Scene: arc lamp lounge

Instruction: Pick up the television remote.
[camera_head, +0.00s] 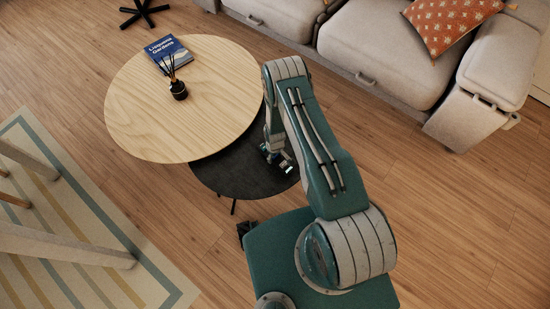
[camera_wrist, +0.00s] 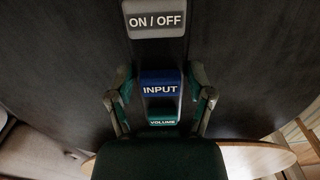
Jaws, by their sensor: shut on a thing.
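The television remote (camera_wrist: 160,86) is dark, with a grey ON / OFF button, a blue INPUT button and a green VOLUME button. It runs up the middle of the wrist view, against the black surface of the low round table (camera_head: 228,178). My gripper (camera_wrist: 160,100) is shut on the remote, with one finger on each long side near the INPUT button. The remote's near end is hidden behind my gripper's body. I cannot tell whether the remote touches the table.
A higher round wooden table (camera_head: 150,120) overlaps the black one on the left. It carries a blue book (camera_head: 168,52) and a black reed diffuser (camera_head: 178,88). A beige sofa (camera_head: 385,55) stands behind. A striped rug (camera_head: 95,220) lies at left; wood floor is clear at right.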

